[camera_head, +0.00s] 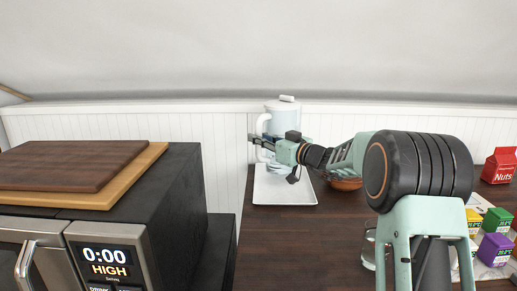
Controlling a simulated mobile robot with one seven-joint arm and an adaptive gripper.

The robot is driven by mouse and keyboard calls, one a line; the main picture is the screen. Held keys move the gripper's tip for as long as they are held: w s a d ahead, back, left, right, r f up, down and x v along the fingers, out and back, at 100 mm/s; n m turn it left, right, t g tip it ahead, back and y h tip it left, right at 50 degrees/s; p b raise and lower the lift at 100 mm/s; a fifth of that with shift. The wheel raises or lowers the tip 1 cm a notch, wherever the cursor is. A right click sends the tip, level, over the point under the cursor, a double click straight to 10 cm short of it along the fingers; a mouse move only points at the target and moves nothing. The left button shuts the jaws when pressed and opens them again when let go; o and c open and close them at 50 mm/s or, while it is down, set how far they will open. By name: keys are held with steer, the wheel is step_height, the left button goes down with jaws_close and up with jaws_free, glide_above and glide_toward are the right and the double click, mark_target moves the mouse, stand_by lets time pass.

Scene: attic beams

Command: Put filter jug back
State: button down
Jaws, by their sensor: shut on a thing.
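The filter jug (283,119) is pale blue-white with a light lid and a handle on its left side. It looks upright at the back of the counter. My gripper (254,140) reaches across its front from the right and is shut on the jug at its handle side. The gripper and wrist hide part of the jug's body. A white rectangular tray (285,192) lies below and in front of the jug. I cannot tell whether the jug's base touches the tray.
A microwave (181,192) with dark and light cutting boards (70,163) on top stands left. An orange-brown bowl (346,184) sits right of the tray, partly behind my arm. A red nuts carton (500,165) and several colored boxes (494,249) stand right.

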mark_target(259, 156)
steer(key=shift+w+f, duration=0.1)
steer(key=shift+w, duration=0.15)
step_height(259, 156, down, 3)
steer(key=c, duration=1.9)
jaws_free()
steer(key=shift+f, duration=0.2)
steer(key=shift+s+d, duration=0.1)
steer(key=shift+d, duration=0.05)
steer(key=b+v, duration=0.1)
steer(key=v, duration=1)
steer(key=shift+s+d+b, duration=0.25)
steer(key=shift+s+b, duration=0.05)
